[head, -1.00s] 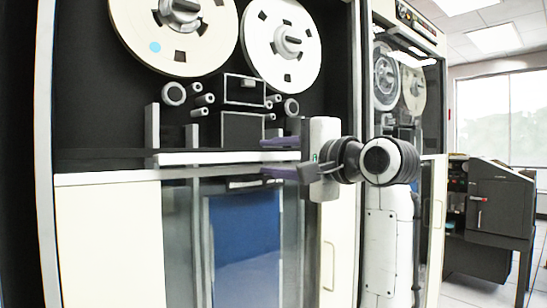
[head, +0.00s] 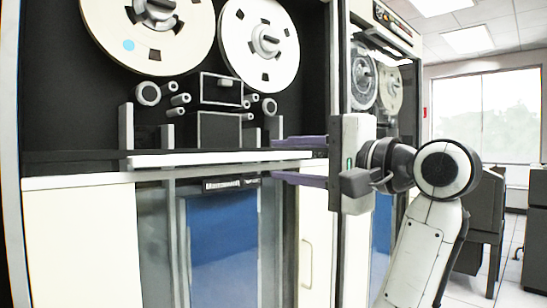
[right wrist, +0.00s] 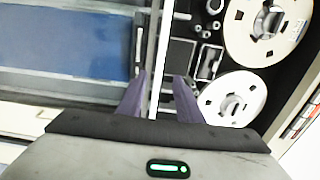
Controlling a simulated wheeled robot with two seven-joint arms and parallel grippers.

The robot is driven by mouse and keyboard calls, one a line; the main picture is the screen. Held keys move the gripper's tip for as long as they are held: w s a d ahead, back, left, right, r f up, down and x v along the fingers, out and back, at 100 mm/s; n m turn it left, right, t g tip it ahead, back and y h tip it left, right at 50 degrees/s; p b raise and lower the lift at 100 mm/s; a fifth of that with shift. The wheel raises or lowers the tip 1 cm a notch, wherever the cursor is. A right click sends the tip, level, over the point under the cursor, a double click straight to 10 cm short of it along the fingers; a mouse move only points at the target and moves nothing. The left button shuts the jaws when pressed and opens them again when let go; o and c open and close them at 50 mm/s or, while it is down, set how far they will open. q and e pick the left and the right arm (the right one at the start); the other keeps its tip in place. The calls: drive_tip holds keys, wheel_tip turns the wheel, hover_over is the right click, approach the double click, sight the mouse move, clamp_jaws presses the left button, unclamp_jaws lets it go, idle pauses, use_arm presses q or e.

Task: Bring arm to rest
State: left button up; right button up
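My right gripper (head: 300,160) points left in front of the tape drive cabinet (head: 75,235). Its two purple fingers are apart, one above the other, with nothing seen between them but the cabinet behind. The right wrist view also shows the gripper (right wrist: 160,85) with its fingers spread and empty, facing the cabinet's white ledge. My right arm (head: 425,245) comes up from the lower right of the head view. My left gripper is not in view.
Two tape reels (head: 150,30) (head: 260,42) are on the cabinet's upper front, above a white ledge (head: 220,159). A second tape cabinet (head: 400,25) stands behind my arm. A dark machine (head: 485,215) stands at the right by the window, with tiled floor around it.

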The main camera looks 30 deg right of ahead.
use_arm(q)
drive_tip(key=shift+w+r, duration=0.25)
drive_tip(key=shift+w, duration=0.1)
use_arm(e)
drive_tip(key=shift+s, duration=0.1)
